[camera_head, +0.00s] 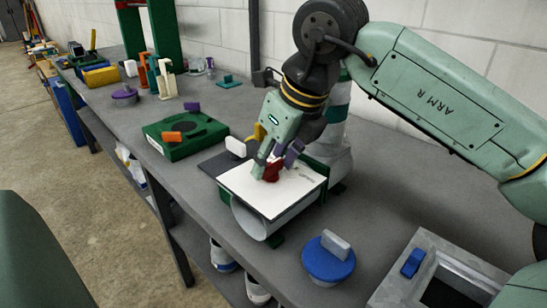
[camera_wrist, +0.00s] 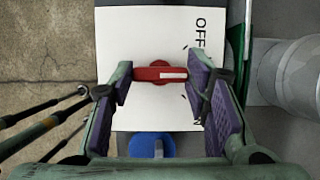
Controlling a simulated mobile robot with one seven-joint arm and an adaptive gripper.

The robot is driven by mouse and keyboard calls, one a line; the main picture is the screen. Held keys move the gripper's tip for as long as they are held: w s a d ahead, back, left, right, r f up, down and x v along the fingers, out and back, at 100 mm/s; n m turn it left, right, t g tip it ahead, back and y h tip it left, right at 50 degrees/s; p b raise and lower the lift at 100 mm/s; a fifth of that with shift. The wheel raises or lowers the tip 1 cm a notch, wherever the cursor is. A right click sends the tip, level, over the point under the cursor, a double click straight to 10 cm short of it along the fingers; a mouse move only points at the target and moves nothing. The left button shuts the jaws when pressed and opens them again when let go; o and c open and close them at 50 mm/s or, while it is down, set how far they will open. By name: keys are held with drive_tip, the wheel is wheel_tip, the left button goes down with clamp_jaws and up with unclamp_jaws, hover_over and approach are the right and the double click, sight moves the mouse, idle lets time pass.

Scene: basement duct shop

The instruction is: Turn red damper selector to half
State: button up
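The red damper selector (camera_head: 272,171) is a bar-shaped knob on a white panel (camera_head: 245,190) atop a grey duct piece. In the wrist view the red selector (camera_wrist: 152,74) lies crosswise, its white stripe toward the right. "OFF" is printed sideways on the panel (camera_wrist: 120,30) at upper right; other lettering lower right is mostly hidden by a finger. My gripper (camera_head: 278,160) points down over the panel. In the wrist view my gripper (camera_wrist: 160,78) is open, with a purple-padded finger by each end of the bar; I cannot tell whether they touch it.
A blue knob (camera_head: 328,260) with a grey handle stands nearer on the bench. A green box (camera_head: 185,137) with an orange handle is to the left, and a grey metal frame (camera_head: 405,285) is at lower right. Bench space behind the frame is bare.

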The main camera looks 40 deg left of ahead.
drive_tip(key=o, duration=0.4)
drive_tip(key=shift+o, duration=0.2)
drive_tip(key=v, duration=1.2)
